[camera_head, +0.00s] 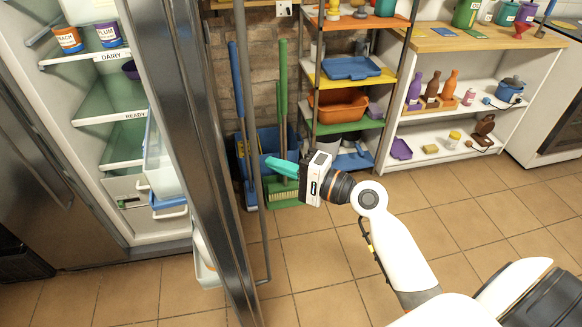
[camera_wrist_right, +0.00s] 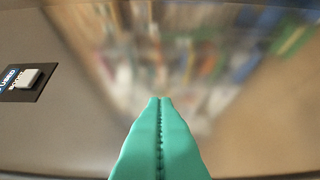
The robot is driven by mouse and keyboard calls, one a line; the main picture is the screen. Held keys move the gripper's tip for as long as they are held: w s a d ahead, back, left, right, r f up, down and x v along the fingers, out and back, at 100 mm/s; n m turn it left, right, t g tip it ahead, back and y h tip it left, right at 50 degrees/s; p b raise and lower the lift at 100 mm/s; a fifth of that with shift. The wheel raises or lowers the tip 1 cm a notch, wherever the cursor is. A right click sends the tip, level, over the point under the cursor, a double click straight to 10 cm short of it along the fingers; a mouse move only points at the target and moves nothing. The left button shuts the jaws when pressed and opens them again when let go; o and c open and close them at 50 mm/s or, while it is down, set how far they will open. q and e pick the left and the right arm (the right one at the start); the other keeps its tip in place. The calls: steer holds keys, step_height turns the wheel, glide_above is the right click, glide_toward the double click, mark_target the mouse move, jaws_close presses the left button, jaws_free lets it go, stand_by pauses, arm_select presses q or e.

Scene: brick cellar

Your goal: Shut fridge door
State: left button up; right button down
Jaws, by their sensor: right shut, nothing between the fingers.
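The fridge door (camera_head: 205,150) stands open, seen nearly edge-on as a tall grey panel left of centre. A long upright bar handle (camera_head: 258,215) runs along its outer side. The fridge interior (camera_head: 110,105) is exposed at the left, with jars on its shelves. My right gripper (camera_head: 270,163) is shut and empty, just right of the handle, its teal fingers pointing left. I cannot tell whether they touch it. In the right wrist view the shut fingers (camera_wrist_right: 160,100) point into a blurred background. My left gripper is not in view.
Brooms and a blue bucket (camera_head: 285,140) stand behind my right gripper. A metal rack (camera_head: 348,120) with trays and a white shelf unit (camera_head: 440,120) stand along the back. The tiled floor (camera_head: 325,265) in front is clear.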

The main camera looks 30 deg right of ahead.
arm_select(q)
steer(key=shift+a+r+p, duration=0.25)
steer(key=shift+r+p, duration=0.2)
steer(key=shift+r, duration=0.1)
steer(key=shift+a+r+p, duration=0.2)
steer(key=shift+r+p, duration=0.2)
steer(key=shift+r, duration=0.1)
arm_select(e)
steer(key=w+a, duration=0.4)
steer(key=a, duration=0.2)
steer(key=shift+a, duration=0.2)
steer(key=shift+w, duration=0.1)
